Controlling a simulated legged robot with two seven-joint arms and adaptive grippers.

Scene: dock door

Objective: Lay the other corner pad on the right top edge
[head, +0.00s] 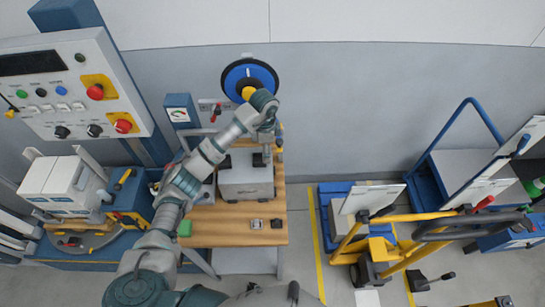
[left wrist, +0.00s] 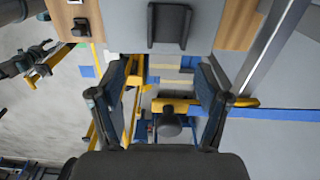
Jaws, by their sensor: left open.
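The grey box (head: 246,184) stands on the wooden bench. A dark corner pad (left wrist: 168,25) lies on the box's right top edge; it also shows in the head view (head: 261,159). A second dark pad (head: 225,162) appears to lie on the left top edge. My left gripper (left wrist: 165,92) is open and empty, its fingers apart, just off the right side of the box and clear of the pad. In the head view its wrist (head: 266,118) hides part of the gripper. My right gripper is not in view.
A small grey item (head: 256,223) and a black item (head: 277,223) lie on the bench's front part (head: 215,232). A blue wheel (head: 250,80) hangs behind. A control panel (head: 72,85) stands left. A yellow pallet truck (head: 385,250) and blue cart (head: 450,170) stand right.

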